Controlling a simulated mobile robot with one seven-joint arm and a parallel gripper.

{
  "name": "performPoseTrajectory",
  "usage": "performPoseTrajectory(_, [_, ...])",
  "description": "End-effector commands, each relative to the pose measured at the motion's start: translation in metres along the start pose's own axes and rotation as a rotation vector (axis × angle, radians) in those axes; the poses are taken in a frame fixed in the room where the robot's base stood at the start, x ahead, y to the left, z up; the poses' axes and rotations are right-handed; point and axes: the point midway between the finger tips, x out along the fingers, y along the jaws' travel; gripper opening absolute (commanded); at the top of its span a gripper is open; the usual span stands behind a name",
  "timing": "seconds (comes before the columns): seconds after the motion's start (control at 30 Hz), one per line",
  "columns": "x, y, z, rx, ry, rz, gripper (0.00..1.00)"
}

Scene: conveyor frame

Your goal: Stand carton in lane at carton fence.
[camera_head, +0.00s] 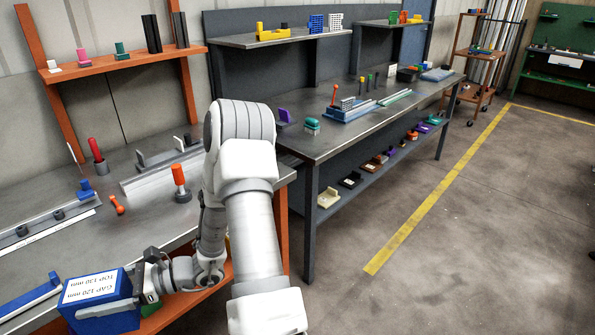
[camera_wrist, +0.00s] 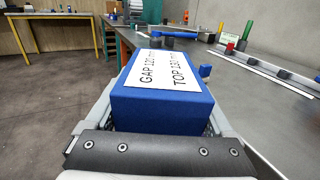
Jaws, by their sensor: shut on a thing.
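The carton, a blue box (camera_head: 108,317) with a white label reading GAP 120 mm and TOP 130 mm, is at the lower left of the head view. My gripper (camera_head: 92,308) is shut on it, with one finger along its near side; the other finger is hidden. In the wrist view the carton (camera_wrist: 162,108) sits between both fingers. It is at the bench's front edge; I cannot tell its height above the bench. A grey rail with dark blocks (camera_head: 48,223) lies on the bench beyond it. I cannot tell which part is the carton fence.
The bench (camera_head: 150,221) also carries an orange cylinder (camera_head: 180,183), an orange tool (camera_head: 117,205), a red-topped holder (camera_head: 97,155) and a second grey rail assembly (camera_head: 150,180). A blue bar (camera_head: 30,301) lies left of the carton. A long dark bench (camera_head: 300,148) stands behind. Floor is clear at right.

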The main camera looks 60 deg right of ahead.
Motion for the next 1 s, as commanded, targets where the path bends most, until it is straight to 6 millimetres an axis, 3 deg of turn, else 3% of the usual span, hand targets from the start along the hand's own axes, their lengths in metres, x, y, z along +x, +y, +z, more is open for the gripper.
performPoseTrajectory(0.13, [0.019, 0.007, 0.031, 0.001, -0.001, 0.011, 0.32])
performPoseTrajectory(0.47, [0.018, 0.003, 0.056, 0.009, -0.003, -0.173, 0.32])
performPoseTrajectory(0.8, [0.017, 0.005, 0.092, 0.005, -0.004, -0.348, 0.32])
performPoseTrajectory(1.0, [0.017, 0.006, 0.097, 0.001, -0.001, -0.373, 0.32])
